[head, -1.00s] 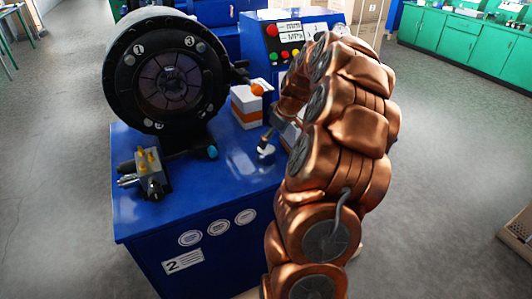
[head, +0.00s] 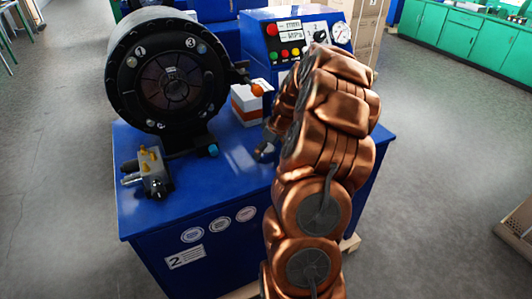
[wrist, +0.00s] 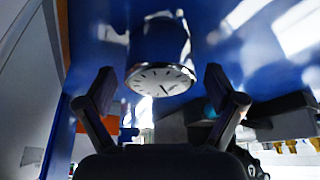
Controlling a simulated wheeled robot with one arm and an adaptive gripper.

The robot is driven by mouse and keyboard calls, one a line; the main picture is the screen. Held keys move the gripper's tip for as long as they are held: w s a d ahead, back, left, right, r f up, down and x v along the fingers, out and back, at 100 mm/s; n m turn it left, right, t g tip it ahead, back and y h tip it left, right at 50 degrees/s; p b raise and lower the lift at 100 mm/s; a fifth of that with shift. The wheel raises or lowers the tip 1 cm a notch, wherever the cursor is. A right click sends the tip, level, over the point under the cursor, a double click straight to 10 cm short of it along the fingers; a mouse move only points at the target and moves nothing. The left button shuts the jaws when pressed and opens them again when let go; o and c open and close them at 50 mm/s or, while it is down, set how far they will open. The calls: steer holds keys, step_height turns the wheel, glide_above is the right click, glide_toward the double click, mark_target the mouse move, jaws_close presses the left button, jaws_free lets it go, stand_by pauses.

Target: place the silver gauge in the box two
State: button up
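The silver gauge (wrist: 160,80), a shiny cylinder with a white dial, stands out against the blue surface in the wrist view. My gripper (wrist: 159,76) is open, with one dark finger on each side of the gauge. Gaps show between the fingers and the gauge, and I cannot tell how deep it sits between them. In the head view my copper arm hides most of the gripper and the gauge. A blue cabinet (head: 205,265) in the head view bears a label with a 2. I cannot tell which thing is box two.
A black round crimper head (head: 165,75) stands on the cabinet. A small fitting block (head: 152,175) lies front left, and an orange and white box (head: 246,104) stands behind my arm. A blue control panel (head: 272,45) with buttons is at the back. Bare blue top shows front centre.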

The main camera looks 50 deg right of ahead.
steer(key=c, duration=1.3)
steer(key=shift+r, duration=0.1)
steer(key=shift+c, duration=0.2)
